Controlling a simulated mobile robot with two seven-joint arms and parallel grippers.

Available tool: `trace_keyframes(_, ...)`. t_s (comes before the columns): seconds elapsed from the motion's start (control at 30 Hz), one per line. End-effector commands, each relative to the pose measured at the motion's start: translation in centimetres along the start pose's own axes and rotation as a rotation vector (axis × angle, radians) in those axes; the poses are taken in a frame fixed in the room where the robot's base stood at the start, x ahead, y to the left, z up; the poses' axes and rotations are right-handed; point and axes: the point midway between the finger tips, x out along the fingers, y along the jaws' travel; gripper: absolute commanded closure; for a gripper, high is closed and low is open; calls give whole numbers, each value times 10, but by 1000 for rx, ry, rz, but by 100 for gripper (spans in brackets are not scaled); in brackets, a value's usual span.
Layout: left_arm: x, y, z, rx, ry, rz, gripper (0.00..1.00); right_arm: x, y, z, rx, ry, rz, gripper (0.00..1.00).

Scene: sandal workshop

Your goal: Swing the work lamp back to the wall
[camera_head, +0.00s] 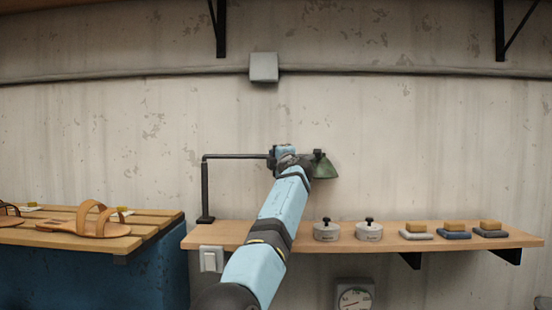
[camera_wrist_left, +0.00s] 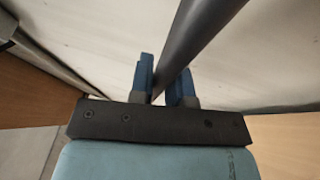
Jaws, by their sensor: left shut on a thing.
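The work lamp has a black post and arm (camera_head: 236,156) standing at the left end of the wall shelf, with a green shade (camera_head: 325,166) at the arm's right end. The arm runs roughly level along the picture in the head view. My left gripper (camera_head: 283,152) is at the lamp arm, just left of the shade. In the left wrist view my left gripper's two blue fingers (camera_wrist_left: 164,85) are on either side of the dark lamp arm (camera_wrist_left: 200,38), shut on it. My arm hides part of the lamp arm. My right gripper is in neither view.
The wooden wall shelf (camera_head: 300,239) holds two round tins (camera_head: 327,231) and several blocks on pads (camera_head: 455,230) to the right. A slatted bench (camera_head: 150,222) with sandals (camera_head: 90,222) is at left. A dial gauge (camera_head: 354,296) is below the shelf.

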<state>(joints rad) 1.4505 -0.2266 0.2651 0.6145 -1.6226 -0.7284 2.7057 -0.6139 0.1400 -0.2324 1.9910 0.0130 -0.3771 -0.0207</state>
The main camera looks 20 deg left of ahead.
Motion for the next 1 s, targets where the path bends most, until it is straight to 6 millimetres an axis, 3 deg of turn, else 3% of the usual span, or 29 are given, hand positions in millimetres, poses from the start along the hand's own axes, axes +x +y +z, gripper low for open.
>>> trace_keyframes(0.23, 2, 6, -2, 1, 2, 7, 100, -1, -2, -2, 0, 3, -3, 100)
trace_keyframes(0.27, 2, 6, -2, 1, 2, 8, 81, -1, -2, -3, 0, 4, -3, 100)
trace_keyframes(0.37, 2, 6, -2, 1, 2, 7, 58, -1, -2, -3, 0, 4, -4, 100)
trace_keyframes(0.77, -6, 1, 0, -1, -1, 4, 58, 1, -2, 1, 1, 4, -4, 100)
trace_keyframes(1.0, -44, -3, 0, -4, 0, 3, 58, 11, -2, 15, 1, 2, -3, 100)
